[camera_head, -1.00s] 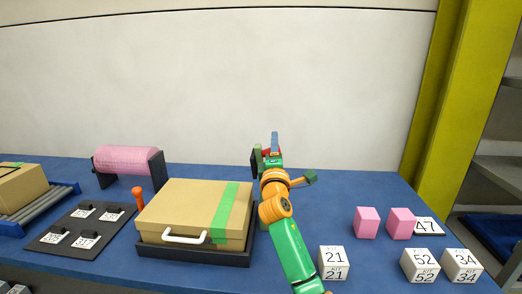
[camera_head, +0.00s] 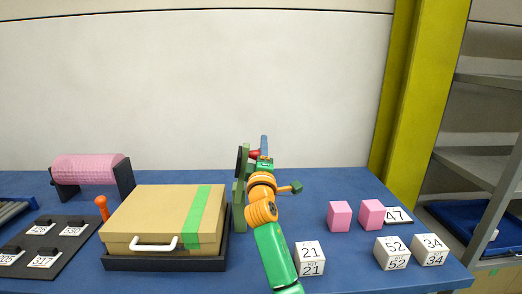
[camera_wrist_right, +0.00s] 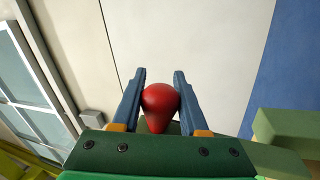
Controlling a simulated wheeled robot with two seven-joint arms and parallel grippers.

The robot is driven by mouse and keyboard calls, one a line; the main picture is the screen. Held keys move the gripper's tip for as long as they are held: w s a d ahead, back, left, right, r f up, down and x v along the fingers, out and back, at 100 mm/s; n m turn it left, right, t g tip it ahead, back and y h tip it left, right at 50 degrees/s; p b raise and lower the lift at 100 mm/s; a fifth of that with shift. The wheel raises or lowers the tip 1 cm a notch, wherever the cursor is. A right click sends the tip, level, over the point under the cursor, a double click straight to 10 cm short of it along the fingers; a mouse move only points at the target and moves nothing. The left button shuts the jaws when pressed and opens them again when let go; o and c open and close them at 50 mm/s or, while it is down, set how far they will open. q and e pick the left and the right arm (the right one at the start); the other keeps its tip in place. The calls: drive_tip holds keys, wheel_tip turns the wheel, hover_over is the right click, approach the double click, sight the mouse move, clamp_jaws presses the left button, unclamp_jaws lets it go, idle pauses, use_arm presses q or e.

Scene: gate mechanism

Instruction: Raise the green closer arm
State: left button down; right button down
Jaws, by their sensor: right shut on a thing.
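A green upright piece (camera_head: 238,207), which looks like part of the closer arm's mechanism, stands at the right edge of the cardboard box's dark tray. A dark plate (camera_head: 241,160) shows above it. A red knob (camera_head: 254,154) sits at the top beside my right gripper (camera_head: 264,144). In the right wrist view the red knob (camera_wrist_right: 160,105) lies between the two blue fingers of my right gripper (camera_wrist_right: 159,85), which is shut on it. The link between knob and arm is hidden behind the gripper. My left gripper is out of view.
A cardboard box (camera_head: 150,210) with a green stripe and white handle sits left. A pink roller (camera_head: 90,169), an orange knob (camera_head: 102,207) and a dark panel (camera_head: 70,255) lie further left. Pink cubes (camera_head: 340,215) and white numbered cubes (camera_head: 309,258) stand right. A yellow post (camera_head: 412,100) rises behind.

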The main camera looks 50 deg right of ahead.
drive_tip(key=shift+c, duration=2.2)
unclamp_jaws()
drive_tip(key=shift+d, duration=0.15)
drive_tip(key=b+v, duration=0.1)
drive_tip(key=v, duration=0.6)
drive_tip(key=shift+b, duration=0.35)
